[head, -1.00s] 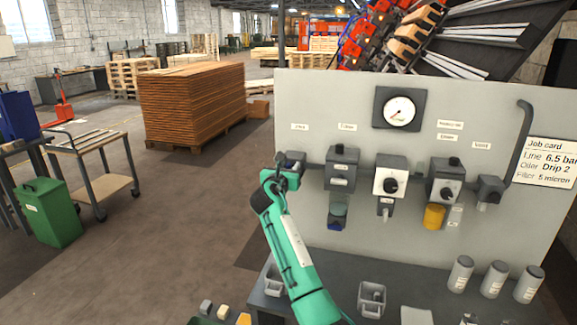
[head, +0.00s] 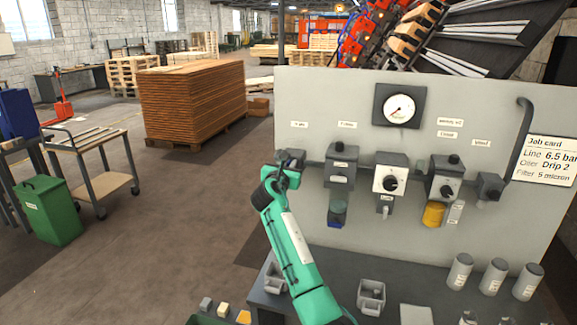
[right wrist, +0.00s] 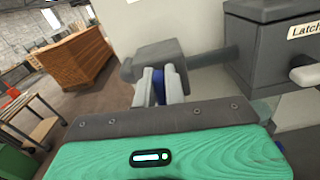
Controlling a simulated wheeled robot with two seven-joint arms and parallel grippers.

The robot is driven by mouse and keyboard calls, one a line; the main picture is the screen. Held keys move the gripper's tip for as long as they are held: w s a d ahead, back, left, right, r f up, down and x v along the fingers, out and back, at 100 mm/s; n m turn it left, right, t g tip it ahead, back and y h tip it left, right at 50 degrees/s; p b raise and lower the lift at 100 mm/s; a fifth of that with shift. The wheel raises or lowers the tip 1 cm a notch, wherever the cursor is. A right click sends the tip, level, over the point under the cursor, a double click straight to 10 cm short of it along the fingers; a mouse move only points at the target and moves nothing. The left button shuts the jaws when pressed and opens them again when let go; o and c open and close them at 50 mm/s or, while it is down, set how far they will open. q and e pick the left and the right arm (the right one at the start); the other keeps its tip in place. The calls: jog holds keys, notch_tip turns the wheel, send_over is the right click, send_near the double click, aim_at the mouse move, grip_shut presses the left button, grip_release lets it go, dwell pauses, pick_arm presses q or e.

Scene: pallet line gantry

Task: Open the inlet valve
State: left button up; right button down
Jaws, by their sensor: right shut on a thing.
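The inlet valve (head: 291,157) is a small grey block at the left end of the pipe on the pale panel. In the right wrist view its grey body (right wrist: 153,58) is just beyond my fingers, with the pipe running right from it. My right gripper (right wrist: 159,88) is shut on the valve's blue handle (right wrist: 158,78), which shows as a narrow strip between the two fingers. In the head view my right gripper (head: 289,174) covers most of the handle, so its angle is hard to tell. My left gripper is not in view.
Several grey units hang along the pipe to the right, including the filter unit (head: 340,165) and regulator (head: 389,178). The gauge (head: 399,107) is above. A bench (head: 335,262) with bins and canisters stands below. Open floor lies left of the panel.

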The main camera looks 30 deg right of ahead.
jog(key=shift+s+d+f+m+b, duration=0.3)
jog(key=shift+m+b, duration=1.15)
jog(key=shift+m, duration=1.35)
jog(key=shift+s+d+f+m+b, duration=0.15)
jog(key=shift+f+m+b, duration=0.3)
jog(key=shift+m+b, duration=1.7)
jog(key=shift+s+d+f+m+b, duration=0.1)
jog(key=shift+s+f+m+b, duration=0.45)
jog(key=shift+m, duration=2.9)
jog(key=shift+w+r+b, duration=0.2)
jog(key=shift+w+b, duration=0.1)
jog(key=shift+w, duration=0.05)
jog(key=c, duration=1.5)
grip_release()
jog(key=shift+o, duration=0.2)
jog(key=shift+s, duration=0.1)
